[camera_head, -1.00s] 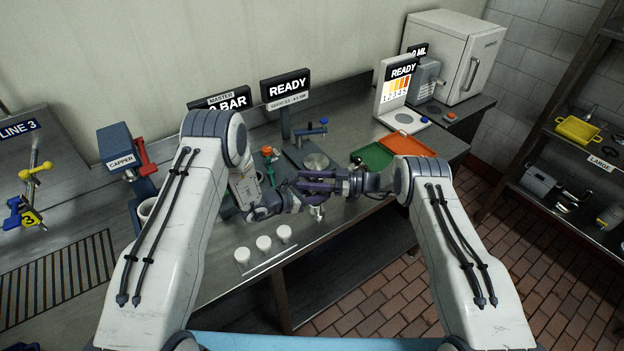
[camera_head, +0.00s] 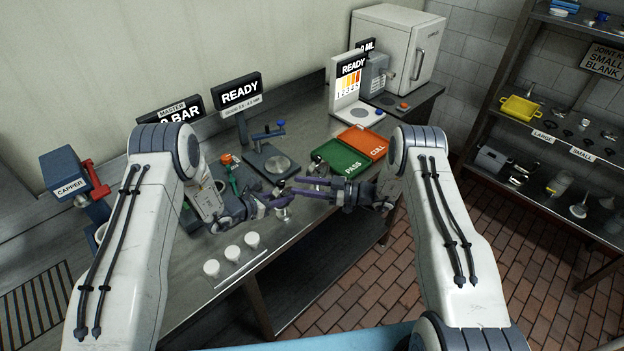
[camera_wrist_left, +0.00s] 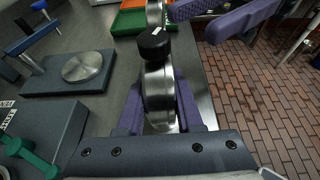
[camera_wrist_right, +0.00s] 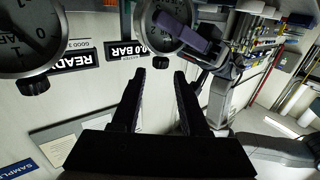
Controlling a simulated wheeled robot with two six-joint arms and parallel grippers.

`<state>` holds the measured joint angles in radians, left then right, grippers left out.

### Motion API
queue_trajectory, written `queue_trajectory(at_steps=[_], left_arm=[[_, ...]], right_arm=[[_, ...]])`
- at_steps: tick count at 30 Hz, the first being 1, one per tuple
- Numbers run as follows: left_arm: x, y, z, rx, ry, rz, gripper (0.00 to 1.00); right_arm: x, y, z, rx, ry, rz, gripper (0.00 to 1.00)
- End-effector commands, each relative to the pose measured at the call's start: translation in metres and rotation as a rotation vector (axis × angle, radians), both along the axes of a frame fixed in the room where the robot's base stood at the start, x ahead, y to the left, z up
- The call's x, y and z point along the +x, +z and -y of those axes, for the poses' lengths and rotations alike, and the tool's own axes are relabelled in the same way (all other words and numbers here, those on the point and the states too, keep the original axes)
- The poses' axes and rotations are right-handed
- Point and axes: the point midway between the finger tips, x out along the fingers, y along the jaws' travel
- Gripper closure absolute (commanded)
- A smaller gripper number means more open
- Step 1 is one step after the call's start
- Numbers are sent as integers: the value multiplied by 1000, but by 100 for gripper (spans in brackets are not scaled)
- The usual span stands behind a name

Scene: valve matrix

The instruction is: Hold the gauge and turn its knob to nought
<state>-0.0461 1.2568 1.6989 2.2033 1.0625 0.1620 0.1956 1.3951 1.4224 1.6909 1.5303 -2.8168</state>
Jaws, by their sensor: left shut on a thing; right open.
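My left gripper (camera_wrist_left: 158,112) is shut on a round metal gauge (camera_wrist_left: 158,92), seen edge-on in the left wrist view with its black knob (camera_wrist_left: 153,43) facing that camera. In the right wrist view the held gauge's dial (camera_wrist_right: 160,22) is partly covered by a purple finger, and its knob (camera_wrist_right: 161,63) shows below. Its reading cannot be made out. My right gripper (camera_wrist_right: 156,80) is open and empty, its fingers pointing towards that knob without visible contact. In the head view the left gripper (camera_head: 284,201) and right gripper (camera_head: 298,189) are close together above the bench.
A second gauge (camera_wrist_right: 28,38) with its own knob shows in the right wrist view.

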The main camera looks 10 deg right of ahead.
Motion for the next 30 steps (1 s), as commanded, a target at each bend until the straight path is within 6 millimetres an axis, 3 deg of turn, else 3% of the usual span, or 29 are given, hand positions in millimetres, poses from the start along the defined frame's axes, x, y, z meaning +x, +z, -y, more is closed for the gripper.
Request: queue_trajectory(at_steps=[3, 15, 26, 27, 30], left_arm=[[0, 0, 0, -1, 0, 1, 100], [0, 0, 0, -1, 0, 1, 100], [0, 0, 0, -1, 0, 1, 100], [0, 0, 0, -1, 0, 1, 100], [0, 0, 0, -1, 0, 1, 100]], right_arm=[[-8, 0, 25, 1, -5, -1, 56], [15, 55, -37, 25, 240, 17, 56], [17, 104, -91, 1, 447, 9, 56], [17, 104, -95, -3, 462, 4, 56], [16, 78, -92, 0, 455, -2, 56]])
